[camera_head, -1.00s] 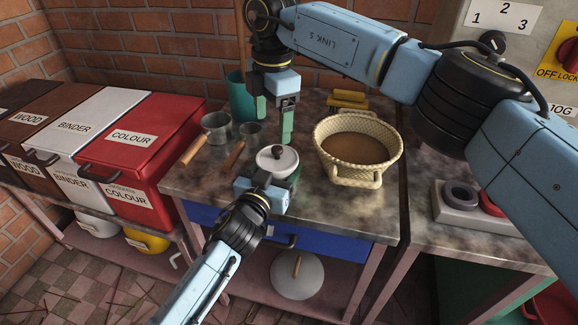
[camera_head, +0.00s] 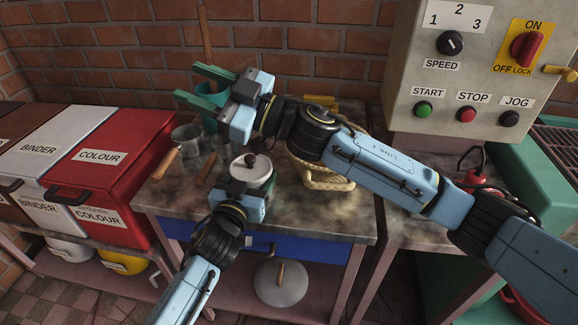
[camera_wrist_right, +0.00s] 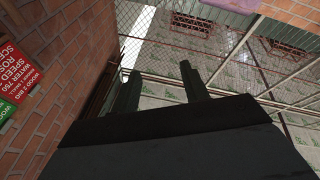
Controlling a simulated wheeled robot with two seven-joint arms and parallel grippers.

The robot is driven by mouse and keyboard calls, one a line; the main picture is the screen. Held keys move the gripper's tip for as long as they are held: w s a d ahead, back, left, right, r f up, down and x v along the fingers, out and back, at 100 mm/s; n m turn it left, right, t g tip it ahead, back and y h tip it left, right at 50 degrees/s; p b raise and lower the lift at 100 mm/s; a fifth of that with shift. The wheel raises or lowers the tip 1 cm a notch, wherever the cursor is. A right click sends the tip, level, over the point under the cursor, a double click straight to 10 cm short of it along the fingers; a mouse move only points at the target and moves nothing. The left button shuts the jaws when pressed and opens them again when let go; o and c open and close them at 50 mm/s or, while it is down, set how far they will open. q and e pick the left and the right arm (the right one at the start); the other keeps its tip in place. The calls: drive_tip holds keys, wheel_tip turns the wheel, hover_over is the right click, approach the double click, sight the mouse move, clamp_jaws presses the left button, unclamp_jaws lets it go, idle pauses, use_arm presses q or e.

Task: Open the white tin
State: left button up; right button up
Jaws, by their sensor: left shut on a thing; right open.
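The white tin (camera_head: 262,181) stands on the stone-topped table in the head view, with its white lid and dark round knob on top. My left gripper (camera_head: 250,190) is shut on the tin's near side. The fingers are partly hidden against the tin. My right gripper (camera_head: 188,83) is open and empty, raised behind and to the left of the tin, its green fingers pointing left. In the right wrist view the two fingers (camera_wrist_right: 159,86) are spread with nothing between them.
Metal mugs (camera_head: 186,140) with wooden handles stand left of the tin. A cream woven basket (camera_head: 325,181) is right of it, partly under my right arm. Red (camera_head: 105,165) and white bins are on the left; a control box (camera_head: 470,70) is at right.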

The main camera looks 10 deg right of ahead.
drive_tip(key=w+d+f+m+t+h, duration=0.1)
drive_tip(key=d+f+m+t+h, duration=0.15)
drive_tip(key=d+m+t, duration=0.3)
drive_tip(key=m+g+h, duration=0.3)
drive_tip(key=m+h, duration=0.2)
drive_tip(key=h, duration=0.4)
approach(252, 159)
drive_tip(key=x, duration=1.1)
drive_tip(key=shift+d, duration=0.1)
clamp_jaws()
